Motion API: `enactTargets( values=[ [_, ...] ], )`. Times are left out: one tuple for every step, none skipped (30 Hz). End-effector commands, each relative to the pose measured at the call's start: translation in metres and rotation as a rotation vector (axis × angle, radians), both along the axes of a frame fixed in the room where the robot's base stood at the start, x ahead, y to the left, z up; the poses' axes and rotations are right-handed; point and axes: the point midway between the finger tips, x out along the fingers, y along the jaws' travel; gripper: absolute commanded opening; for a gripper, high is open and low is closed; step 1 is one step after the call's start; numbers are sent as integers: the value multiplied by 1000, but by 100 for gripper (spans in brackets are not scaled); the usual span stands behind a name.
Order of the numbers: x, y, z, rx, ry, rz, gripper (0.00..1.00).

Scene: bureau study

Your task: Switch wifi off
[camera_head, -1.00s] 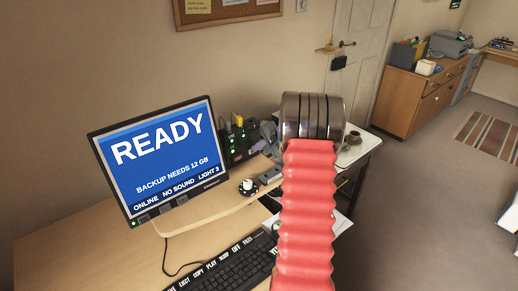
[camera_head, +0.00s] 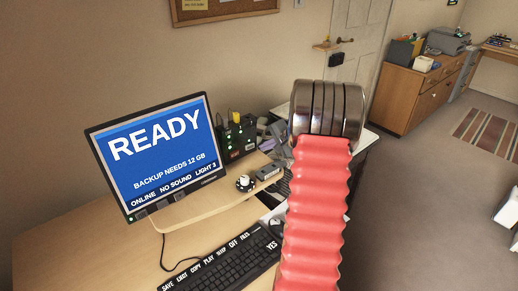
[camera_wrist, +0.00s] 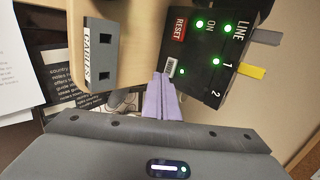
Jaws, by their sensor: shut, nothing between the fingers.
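A black box (camera_head: 238,138) with green lights stands behind the right side of the screen. The screen (camera_head: 155,150) reads READY, BACKUP NEEDS 12 GB, ONLINE, NO SOUND, LIGHT 3. My gripper (camera_wrist: 166,80) is shut and empty, its lavender fingers beside the box's lower left edge. I cannot tell whether they touch it. In the head view my arm partly hides the gripper.
A grey CABLES block (camera_wrist: 101,62) with two dark openings lies left of the fingers in the wrist view. A keyboard (camera_head: 225,265) and a round black-and-white knob (camera_head: 245,183) are on the desk. A wooden cabinet (camera_head: 415,92) stands at the back right.

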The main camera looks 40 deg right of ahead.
Motion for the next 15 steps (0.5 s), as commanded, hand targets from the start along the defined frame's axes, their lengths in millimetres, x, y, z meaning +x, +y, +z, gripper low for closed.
enactTargets(
  values=[
    [-6,0,8,-3,-2,-2,0],
    [-9,0,11,-3,-2,-2,0],
    [-14,0,15,-4,-1,-1,0],
    [-18,0,19,-3,-2,0,0],
    [-21,1,22,-3,-2,0,0],
    [-25,1,26,-3,-2,0,0],
    [-29,1,30,-4,-2,0,0],
    [-32,1,33,-5,-2,0,0],
    [-35,1,36,-4,-2,1,0],
    [-38,2,38,-3,-1,1,0],
    [-40,2,40,-3,-2,1,0],
    [-42,2,42,-2,-2,1,0],
    [-43,2,43,-2,-2,1,0],
    [-44,2,44,-2,-2,2,0],
    [-45,3,45,-2,-1,2,0]
  ],
)
